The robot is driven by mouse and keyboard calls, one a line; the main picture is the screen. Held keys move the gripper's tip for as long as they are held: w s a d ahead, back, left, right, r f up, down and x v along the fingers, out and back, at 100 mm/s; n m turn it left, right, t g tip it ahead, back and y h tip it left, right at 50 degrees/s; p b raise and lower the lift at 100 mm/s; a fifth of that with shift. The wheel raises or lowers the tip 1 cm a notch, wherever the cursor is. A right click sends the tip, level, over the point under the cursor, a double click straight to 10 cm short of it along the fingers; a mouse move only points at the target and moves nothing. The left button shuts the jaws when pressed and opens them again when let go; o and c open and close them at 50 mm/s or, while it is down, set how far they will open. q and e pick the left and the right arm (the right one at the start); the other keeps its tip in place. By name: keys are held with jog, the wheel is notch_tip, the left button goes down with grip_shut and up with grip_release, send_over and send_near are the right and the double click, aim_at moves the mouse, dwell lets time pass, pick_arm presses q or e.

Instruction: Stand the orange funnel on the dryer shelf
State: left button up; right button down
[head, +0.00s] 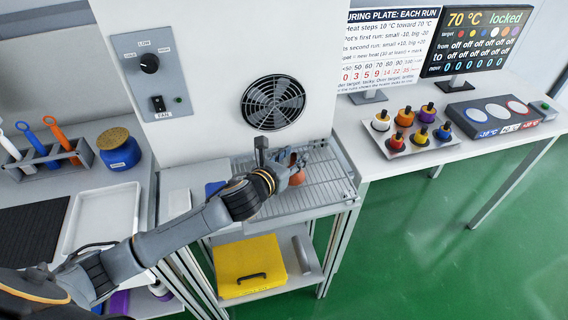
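The orange funnel (297,177) is at the dryer shelf (325,188), a wire rack below a round black fan. My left gripper (289,164) reaches in from the left over the rack and is right at the funnel, covering part of it. The fingertips overlap the funnel, and I cannot tell whether they grip it or stand apart around it. I also cannot tell whether the funnel's base touches the rack. My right gripper is not in view.
The fan panel (210,100) stands close behind the rack. A yellow case (248,262) lies on the lower shelf. At left are a white tray (100,222), a blue jar (119,152) and a tool holder (82,153). A tray of small pots (398,146) is at right. The rack's front right is clear.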

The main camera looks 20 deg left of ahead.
pick_arm(q)
jog(key=v, duration=1.2)
jog(key=shift+b, duration=0.45)
jog(key=shift+w, duration=0.1)
